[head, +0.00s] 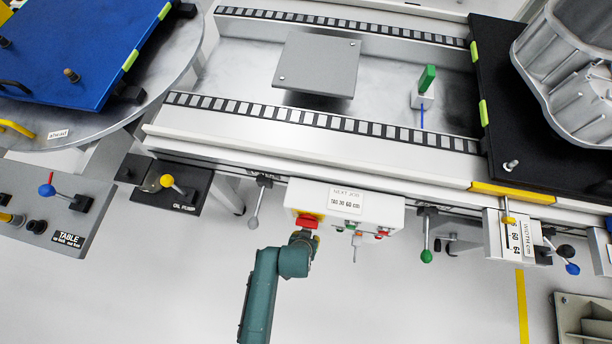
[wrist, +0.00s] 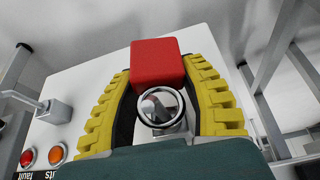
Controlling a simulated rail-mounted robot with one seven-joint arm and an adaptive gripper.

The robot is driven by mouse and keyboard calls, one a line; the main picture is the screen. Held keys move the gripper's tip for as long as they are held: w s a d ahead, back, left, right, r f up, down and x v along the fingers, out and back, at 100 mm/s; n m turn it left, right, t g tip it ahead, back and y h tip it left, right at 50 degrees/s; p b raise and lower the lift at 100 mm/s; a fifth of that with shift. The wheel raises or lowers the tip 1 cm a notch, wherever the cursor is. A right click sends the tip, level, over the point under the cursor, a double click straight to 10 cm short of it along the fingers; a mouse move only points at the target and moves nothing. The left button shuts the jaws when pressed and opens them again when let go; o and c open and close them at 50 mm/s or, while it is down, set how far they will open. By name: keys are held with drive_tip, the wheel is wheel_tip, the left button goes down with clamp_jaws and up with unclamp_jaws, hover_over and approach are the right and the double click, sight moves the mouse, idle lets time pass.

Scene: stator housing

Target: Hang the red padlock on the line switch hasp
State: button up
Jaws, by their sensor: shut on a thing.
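The red padlock (wrist: 155,62) shows as a red block between the two yellow ribbed fingers of my gripper (wrist: 165,85) in the wrist view. The fingers are shut on it. A shiny metal ring (wrist: 143,101) lies just below the red block in that view; I cannot tell whether it is the shackle or part of the hasp. In the head view my gripper (head: 304,236) is at the left end of the white switch box (head: 378,211), with red (head: 308,221) over a yellow plate (head: 299,213). The hasp is not clearly visible.
Red and orange lamps (wrist: 55,154) sit on the box in the wrist view. A grey lever (head: 258,200) hangs left of the box and a green-knobbed lever (head: 426,240) right of it. The rail table (head: 300,145) runs behind. The floor in front looks clear.

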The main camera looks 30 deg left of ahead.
drive_tip(key=o, duration=1.3)
drive_tip(key=shift+c, duration=0.2)
drive_tip(key=shift+p+v, duration=2.25)
drive_tip(key=shift+p, duration=0.45)
drive_tip(key=v, duration=1.2)
